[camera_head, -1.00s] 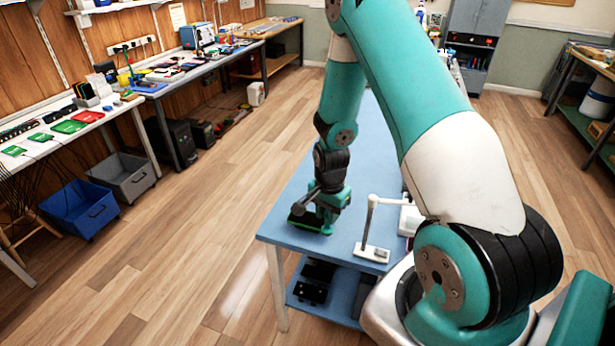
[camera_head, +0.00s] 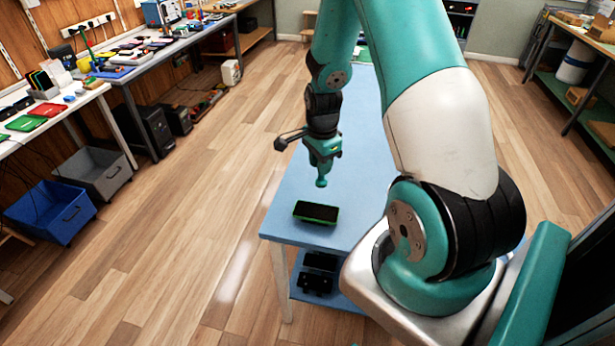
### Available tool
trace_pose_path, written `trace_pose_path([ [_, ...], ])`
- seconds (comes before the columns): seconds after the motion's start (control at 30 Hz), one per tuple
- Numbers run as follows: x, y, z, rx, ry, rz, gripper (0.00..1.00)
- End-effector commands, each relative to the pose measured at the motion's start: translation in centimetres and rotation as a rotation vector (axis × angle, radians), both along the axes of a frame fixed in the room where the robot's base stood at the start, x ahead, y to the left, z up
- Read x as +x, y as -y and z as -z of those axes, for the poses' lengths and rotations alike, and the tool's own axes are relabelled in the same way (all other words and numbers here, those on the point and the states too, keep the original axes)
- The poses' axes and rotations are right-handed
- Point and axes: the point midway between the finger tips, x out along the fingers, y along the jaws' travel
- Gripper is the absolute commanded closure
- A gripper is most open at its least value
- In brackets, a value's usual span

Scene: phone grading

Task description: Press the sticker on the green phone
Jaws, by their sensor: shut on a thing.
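The green phone (camera_head: 316,212) lies flat near the front left corner of the blue table (camera_head: 290,190), dark face up with a green edge. My gripper (camera_head: 322,163) points down above and just beyond the phone, apart from it. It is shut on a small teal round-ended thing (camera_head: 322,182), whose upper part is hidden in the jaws. I cannot make out a sticker on the phone at this size.
My arm hides much of the table's right side. Dark items (camera_head: 317,284) lie on the shelf below. A workbench (camera_head: 140,60) with tools and phones runs along the left wall, with a blue bin (camera_head: 50,212) and grey bin (camera_head: 95,175) beneath. The floor between is clear.

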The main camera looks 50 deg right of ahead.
Motion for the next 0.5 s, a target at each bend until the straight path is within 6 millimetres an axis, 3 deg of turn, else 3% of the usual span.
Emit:
trace_pose_path([
  [0.03, 0.0, 0.0, 1.4, 0.000, 0.000, -0.001, 0.95],
  [0.23, 0.0, 0.0, 3.7, 0.000, 0.000, -0.001, 0.95],
  [0.5, 0.0, 0.0, 5.3, 0.000, 0.001, -0.002, 0.95],
])
